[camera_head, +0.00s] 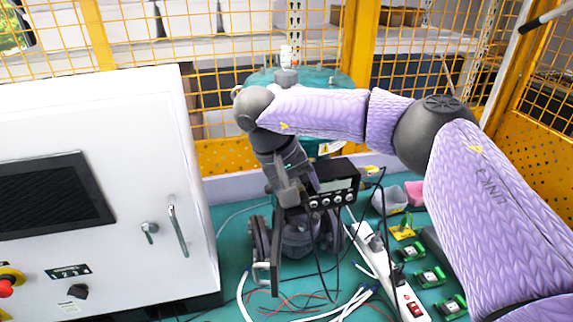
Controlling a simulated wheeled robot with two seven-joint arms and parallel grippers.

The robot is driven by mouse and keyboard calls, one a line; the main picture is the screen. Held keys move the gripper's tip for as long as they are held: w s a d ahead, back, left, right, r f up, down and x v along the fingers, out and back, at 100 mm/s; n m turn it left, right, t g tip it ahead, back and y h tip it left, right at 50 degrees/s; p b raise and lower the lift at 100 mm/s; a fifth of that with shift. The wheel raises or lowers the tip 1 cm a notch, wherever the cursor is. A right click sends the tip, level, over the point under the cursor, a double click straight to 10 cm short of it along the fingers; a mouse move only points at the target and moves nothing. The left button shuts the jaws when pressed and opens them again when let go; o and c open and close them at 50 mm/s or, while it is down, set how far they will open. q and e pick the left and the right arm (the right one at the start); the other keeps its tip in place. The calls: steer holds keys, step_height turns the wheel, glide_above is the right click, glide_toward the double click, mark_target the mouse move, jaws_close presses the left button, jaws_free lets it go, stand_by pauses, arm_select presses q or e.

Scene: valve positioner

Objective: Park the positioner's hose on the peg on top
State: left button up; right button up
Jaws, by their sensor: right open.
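The positioner (336,184) is a black box with a grey display and a row of round buttons, in the middle of the head view. Thin dark hoses or cables run from its right side and underside; I cannot tell which is the hose to park. A yellowish part shows at its upper right; the peg on top cannot be made out clearly. My right gripper (284,215) points down just left of the positioner, open, and its wrist hides part of the valve behind. I cannot tell whether it touches the positioner. My left gripper is not in view.
A white cabinet (95,190) with handle and red knob fills the left. A white power strip (392,270), loose wires and several green boards lie on the teal table at the right. A teal tank (320,78) and yellow mesh fence stand behind.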

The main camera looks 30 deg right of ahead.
steer(key=shift+d+f, duration=0.15)
steer(key=shift+f, duration=0.4)
jaws_close()
stand_by(1.5)
